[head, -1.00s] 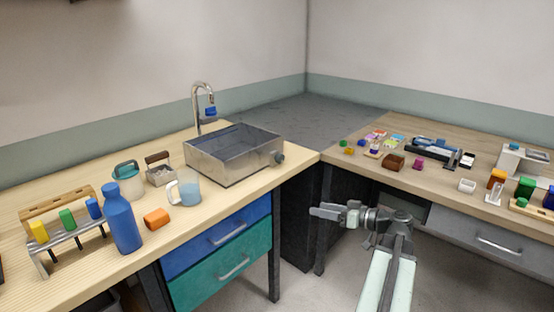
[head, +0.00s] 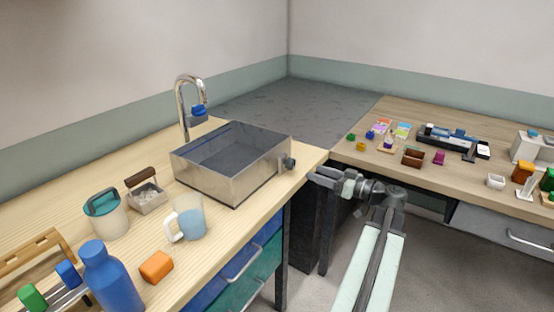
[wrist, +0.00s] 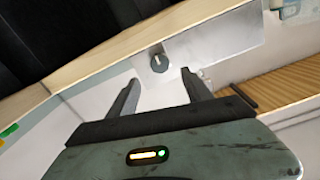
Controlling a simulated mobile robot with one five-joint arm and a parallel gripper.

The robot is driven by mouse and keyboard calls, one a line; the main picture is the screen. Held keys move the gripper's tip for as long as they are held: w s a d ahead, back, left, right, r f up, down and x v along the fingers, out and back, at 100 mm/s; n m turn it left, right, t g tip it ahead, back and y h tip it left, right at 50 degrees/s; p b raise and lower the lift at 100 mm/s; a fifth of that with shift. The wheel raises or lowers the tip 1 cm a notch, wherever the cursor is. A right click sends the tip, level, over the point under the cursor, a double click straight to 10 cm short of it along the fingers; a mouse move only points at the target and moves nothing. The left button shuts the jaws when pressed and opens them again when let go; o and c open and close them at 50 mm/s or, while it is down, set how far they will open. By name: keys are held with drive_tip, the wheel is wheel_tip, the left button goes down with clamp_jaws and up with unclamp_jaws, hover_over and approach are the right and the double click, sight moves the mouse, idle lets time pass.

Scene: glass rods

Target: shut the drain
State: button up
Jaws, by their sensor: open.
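The steel sink basin (head: 235,170) sits on the left counter, with a dark drain knob (head: 289,163) on its right-hand end wall. In the wrist view the knob (wrist: 159,62) shows on the pale metal wall, ahead of and between my fingers. My gripper (head: 314,177) is open and empty, just right of and slightly below the knob in the head view. It also shows in the wrist view (wrist: 159,82), with its two dark fingers apart and not touching the knob. The drain opening inside the basin cannot be made out.
A faucet (head: 187,105) with a blue part stands behind the basin. A clear mug (head: 190,220), orange block (head: 156,266), blue bottle (head: 108,280) and lidded jar (head: 106,213) stand left of it. The right counter (head: 420,172) holds several small objects.

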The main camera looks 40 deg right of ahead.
sight(293, 164)
drive_tip(key=x, duration=0.8)
drive_tip(key=shift+w, duration=0.4)
